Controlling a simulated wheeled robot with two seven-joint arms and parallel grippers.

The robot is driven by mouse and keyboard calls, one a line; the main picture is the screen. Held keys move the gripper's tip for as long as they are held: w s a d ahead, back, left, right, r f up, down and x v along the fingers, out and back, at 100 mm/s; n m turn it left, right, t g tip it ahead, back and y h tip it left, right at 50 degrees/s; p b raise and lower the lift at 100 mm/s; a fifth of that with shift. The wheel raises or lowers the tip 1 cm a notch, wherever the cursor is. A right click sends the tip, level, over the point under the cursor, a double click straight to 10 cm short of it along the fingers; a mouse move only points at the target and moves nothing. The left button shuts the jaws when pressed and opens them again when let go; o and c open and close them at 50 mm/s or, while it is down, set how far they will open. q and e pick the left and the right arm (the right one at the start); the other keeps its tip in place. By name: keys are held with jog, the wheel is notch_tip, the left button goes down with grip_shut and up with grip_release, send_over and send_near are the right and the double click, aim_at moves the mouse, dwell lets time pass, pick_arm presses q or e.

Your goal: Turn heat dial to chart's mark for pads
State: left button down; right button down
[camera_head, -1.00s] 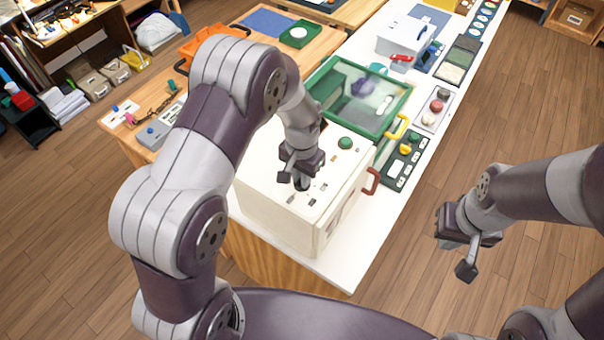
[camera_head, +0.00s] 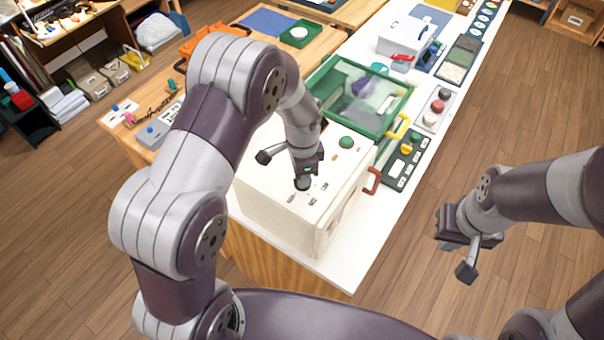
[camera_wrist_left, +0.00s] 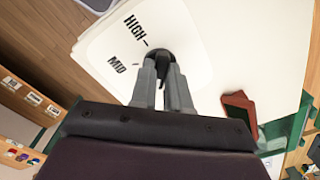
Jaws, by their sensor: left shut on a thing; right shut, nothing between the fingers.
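The dark heat dial (camera_wrist_left: 161,60) shows in the left wrist view on a white plate, next to printed marks "HIGH" (camera_wrist_left: 135,27) and "MID" (camera_wrist_left: 117,65). My left gripper (camera_wrist_left: 163,75) points down at it, with its two fingers closed on the dial's sides. In the head view my left gripper (camera_head: 303,180) is over the top of the cream box (camera_head: 270,199); the dial's lower part shows under it as a dark round. My right gripper (camera_head: 462,262) is shut and empty, above the floor at the right. I cannot make out the chart.
A green knob (camera_head: 346,142) and a red handle (camera_head: 373,181) are on the cream box. A green-framed glass lid (camera_head: 375,105) stands behind it. A panel with coloured buttons (camera_head: 404,161) lies to the right. Open floor is at the right.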

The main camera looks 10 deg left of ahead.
pick_arm(q)
jog(key=m, duration=0.4)
jog(key=shift+m, duration=0.3)
jog(key=m, duration=0.3)
jog(key=shift+m+b, duration=0.3)
jog(key=shift+m, duration=0.1)
jog(key=m, duration=0.3)
jog(key=shift+m, duration=1.9)
jog(key=shift+f, duration=0.1)
jog(key=c, duration=1.1)
grip_release()
